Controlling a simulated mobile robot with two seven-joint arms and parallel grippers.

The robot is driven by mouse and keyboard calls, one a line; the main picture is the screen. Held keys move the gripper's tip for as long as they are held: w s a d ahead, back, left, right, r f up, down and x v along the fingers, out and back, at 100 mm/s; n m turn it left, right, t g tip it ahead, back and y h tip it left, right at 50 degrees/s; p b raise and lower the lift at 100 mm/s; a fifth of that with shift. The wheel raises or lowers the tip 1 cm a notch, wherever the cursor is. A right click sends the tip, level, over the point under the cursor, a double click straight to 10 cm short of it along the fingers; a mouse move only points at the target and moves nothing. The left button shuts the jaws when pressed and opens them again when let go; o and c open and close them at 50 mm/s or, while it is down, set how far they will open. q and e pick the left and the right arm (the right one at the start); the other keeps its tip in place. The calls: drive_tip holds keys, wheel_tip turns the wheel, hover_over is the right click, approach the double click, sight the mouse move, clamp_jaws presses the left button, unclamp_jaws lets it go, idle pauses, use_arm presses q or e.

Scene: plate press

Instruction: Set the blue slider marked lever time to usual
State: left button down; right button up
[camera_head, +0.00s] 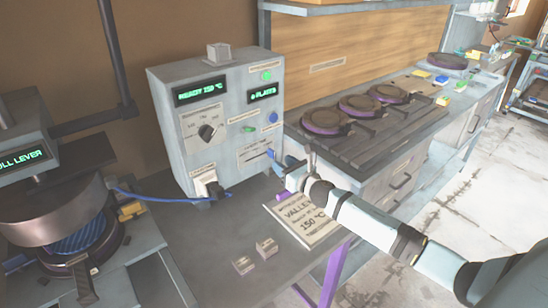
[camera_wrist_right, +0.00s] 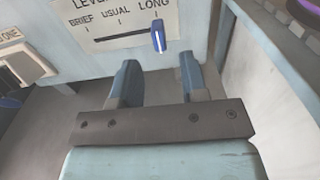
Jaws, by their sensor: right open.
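The blue slider (camera_wrist_right: 158,36) sits at the right end of its slot, by the word LONG, on a white label (camera_wrist_right: 120,22) marked BRIEF, USUAL, LONG. In the head view the slider (camera_head: 271,154) is small, low on the right of the control box (camera_head: 190,155). My right gripper (camera_wrist_right: 158,64) is open and empty, its two blue fingers apart just short of the slider, which lies between their lines. In the head view the right gripper (camera_head: 286,163) is close to the box front. Contact cannot be told. My left gripper is not in view.
A printed card (camera_head: 305,220) lies on the bench (camera_head: 205,265) under my right arm. Two small blocks (camera_head: 255,256) lie nearer. A press (camera_head: 60,205) stands at left, with a blue cable (camera_head: 150,198) to the box. Hot plates (camera_head: 328,121) stand at right.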

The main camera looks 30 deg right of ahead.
sight(274, 158)
drive_tip(key=w, duration=0.5)
drive_tip(key=shift+a, duration=0.2)
clamp_jaws()
